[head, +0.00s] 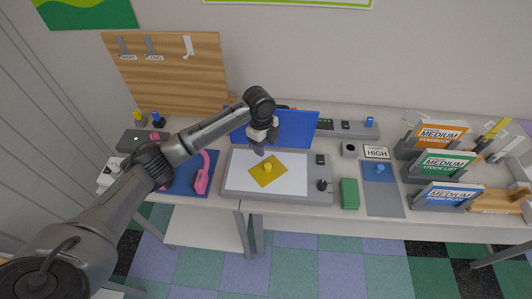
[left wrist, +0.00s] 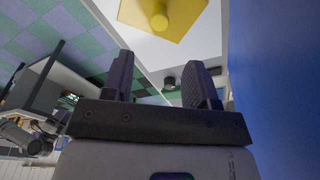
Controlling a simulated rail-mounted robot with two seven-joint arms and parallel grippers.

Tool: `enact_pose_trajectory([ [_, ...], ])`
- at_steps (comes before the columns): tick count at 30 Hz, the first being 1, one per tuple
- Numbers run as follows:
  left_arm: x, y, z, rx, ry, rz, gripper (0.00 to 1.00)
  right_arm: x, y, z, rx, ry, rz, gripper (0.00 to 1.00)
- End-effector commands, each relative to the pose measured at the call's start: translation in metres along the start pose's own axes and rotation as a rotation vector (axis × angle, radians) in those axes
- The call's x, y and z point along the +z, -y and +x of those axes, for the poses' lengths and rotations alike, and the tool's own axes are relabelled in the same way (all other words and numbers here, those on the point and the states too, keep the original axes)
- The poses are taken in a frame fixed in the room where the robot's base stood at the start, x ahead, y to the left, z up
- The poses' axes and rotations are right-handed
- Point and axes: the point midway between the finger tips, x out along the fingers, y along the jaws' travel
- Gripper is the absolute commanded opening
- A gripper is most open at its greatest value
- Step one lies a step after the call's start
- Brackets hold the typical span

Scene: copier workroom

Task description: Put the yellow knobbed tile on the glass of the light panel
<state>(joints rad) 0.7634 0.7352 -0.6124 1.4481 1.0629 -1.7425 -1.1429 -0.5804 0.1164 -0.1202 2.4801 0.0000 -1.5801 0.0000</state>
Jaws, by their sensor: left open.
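The yellow knobbed tile (head: 267,172) lies turned at an angle on the white glass (head: 294,172) of the light panel (head: 228,183). Its round knob points up. In the left wrist view the tile (left wrist: 185,14) shows at the top, beyond the fingers and apart from them. My left gripper (head: 260,148) is above and just behind the tile in the head view. In the left wrist view its fingers (left wrist: 162,84) are spread with nothing between them. My right gripper is not in view.
The panel's blue lid (head: 290,129) stands up behind the glass, close to my left gripper. A black knob (head: 321,185) sits at the panel's right, with a green block (head: 349,193) beside it. Pink-handled item (head: 202,174) lies left. Card holders (head: 443,163) stand right.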

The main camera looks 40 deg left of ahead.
Motion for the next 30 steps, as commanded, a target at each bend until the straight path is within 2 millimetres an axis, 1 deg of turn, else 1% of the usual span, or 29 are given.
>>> enact_pose_trajectory([
  [4,0.0,0.0,-0.009,0.0,0.001,0.0,0.53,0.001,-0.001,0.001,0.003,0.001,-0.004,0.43],
  [9,-0.001,-0.001,-0.011,0.001,0.0,0.0,0.53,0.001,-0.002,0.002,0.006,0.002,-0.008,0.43],
  [11,-0.004,-0.003,-0.007,0.002,0.001,-0.003,0.53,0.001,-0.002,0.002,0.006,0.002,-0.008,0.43],
  [14,-0.016,-0.013,0.013,0.003,0.005,-0.015,0.53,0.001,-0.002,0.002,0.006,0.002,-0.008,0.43],
  [17,-0.043,-0.036,0.05,-0.003,0.003,-0.05,0.53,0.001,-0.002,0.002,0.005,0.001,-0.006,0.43],
  [18,-0.056,-0.051,0.068,-0.01,-0.001,-0.076,0.53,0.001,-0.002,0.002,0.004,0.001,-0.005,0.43],
  [20,-0.076,-0.074,0.093,-0.026,-0.011,-0.128,0.53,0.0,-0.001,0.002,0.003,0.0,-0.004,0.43],
  [21,-0.088,-0.09,0.106,-0.04,-0.022,-0.168,0.53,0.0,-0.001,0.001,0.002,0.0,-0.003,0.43],
  [23,-0.103,-0.114,0.122,-0.061,-0.037,-0.234,0.53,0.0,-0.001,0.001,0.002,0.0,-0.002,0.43],
  [24,-0.112,-0.13,0.132,-0.074,-0.051,-0.283,0.53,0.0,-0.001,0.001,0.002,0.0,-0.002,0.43],
  [26,-0.124,-0.155,0.143,-0.095,-0.073,-0.364,0.53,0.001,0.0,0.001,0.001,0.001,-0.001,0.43],
  [27,-0.131,-0.173,0.149,-0.109,-0.089,-0.428,0.53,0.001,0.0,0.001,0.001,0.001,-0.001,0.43],
  [29,-0.139,-0.199,0.155,-0.13,-0.111,-0.53,0.53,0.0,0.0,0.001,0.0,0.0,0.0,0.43],
  [30,-0.142,-0.216,0.156,-0.146,-0.125,-0.603,0.53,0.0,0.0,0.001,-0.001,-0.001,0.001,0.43],
])
